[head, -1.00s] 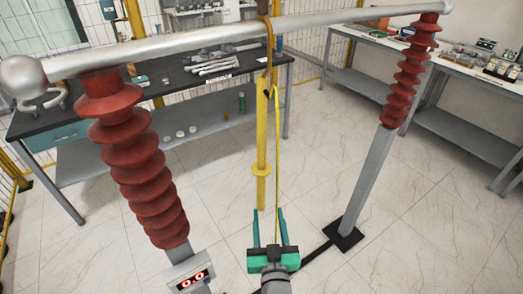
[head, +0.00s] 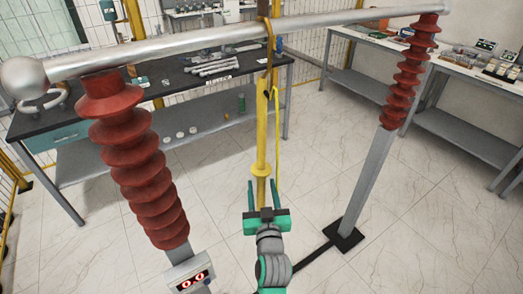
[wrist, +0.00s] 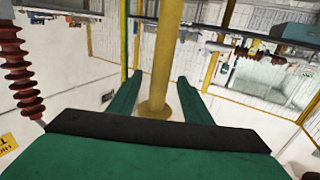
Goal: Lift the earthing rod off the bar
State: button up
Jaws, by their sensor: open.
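The earthing rod (head: 261,130) is a yellow pole with a round collar low down. It hangs upright from a brown hook (head: 267,45) over the silver bar (head: 190,41). A yellow cord runs down beside it. My green gripper (head: 262,184) is at the rod's lower end, just below the collar in the head view. Its two fingers are apart and hold nothing. In the wrist view the rod (wrist: 166,50) and its collar show between the open fingers (wrist: 160,78). I cannot tell whether the rod is fully between them in depth. The rod's bottom tip is hidden.
Red ribbed insulators on the left (head: 140,170) and right (head: 406,75) carry the bar. The left has a display box (head: 188,272), the right a grey post (head: 366,185). A dark bench (head: 60,120) stands behind. The floor around the rod is clear.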

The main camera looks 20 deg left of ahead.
jog(key=shift+x, duration=1.15)
grip_shut()
jog(key=shift+r, duration=0.1)
